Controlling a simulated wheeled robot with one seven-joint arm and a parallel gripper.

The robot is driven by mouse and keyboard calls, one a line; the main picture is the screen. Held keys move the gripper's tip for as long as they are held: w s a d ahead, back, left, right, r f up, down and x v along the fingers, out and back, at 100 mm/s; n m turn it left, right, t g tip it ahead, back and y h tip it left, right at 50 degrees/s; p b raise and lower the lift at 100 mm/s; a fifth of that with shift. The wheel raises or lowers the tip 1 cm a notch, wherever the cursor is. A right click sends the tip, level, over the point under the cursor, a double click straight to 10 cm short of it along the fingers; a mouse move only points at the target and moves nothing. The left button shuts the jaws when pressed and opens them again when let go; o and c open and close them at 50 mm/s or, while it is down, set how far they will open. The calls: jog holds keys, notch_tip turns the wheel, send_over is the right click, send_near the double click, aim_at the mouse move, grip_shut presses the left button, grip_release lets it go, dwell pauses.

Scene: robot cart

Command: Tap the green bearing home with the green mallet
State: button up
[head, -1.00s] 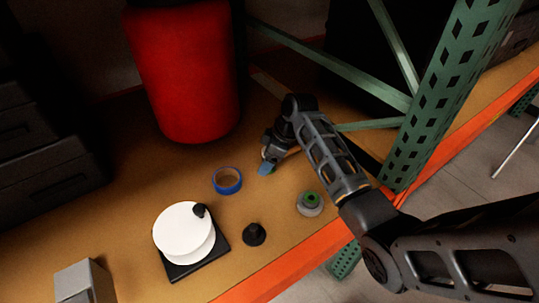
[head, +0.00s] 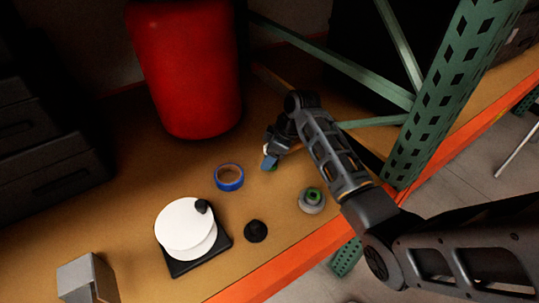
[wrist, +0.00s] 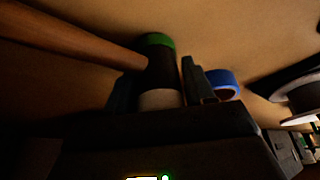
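The green mallet shows in the wrist view: its dark head (wrist: 162,72) has a green face at the top and a pale face at the bottom, and its wooden handle (wrist: 75,38) runs to the upper left. My gripper (wrist: 158,82) has one finger on each side of the head, with narrow dark gaps; it looks open. The green bearing (head: 313,194) sits in a grey round housing (head: 312,206) near the shelf's front edge.
A blue tape roll (head: 229,177) lies left of my gripper. A black round piece (head: 256,231) and a white disc stand (head: 186,224) are nearer the front. A red cylinder (head: 185,70) stands behind. A green rack post (head: 440,95) rises at right. A grey block (head: 88,278) is front left.

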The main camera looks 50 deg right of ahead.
jog(key=shift+r, duration=0.15)
dwell(0.5)
jog(key=shift+r+p, duration=1.2)
jog(key=shift+r, duration=0.4)
jog(key=c, duration=1)
jog(key=shift+r, duration=0.1)
jog(key=shift+r, duration=4.9)
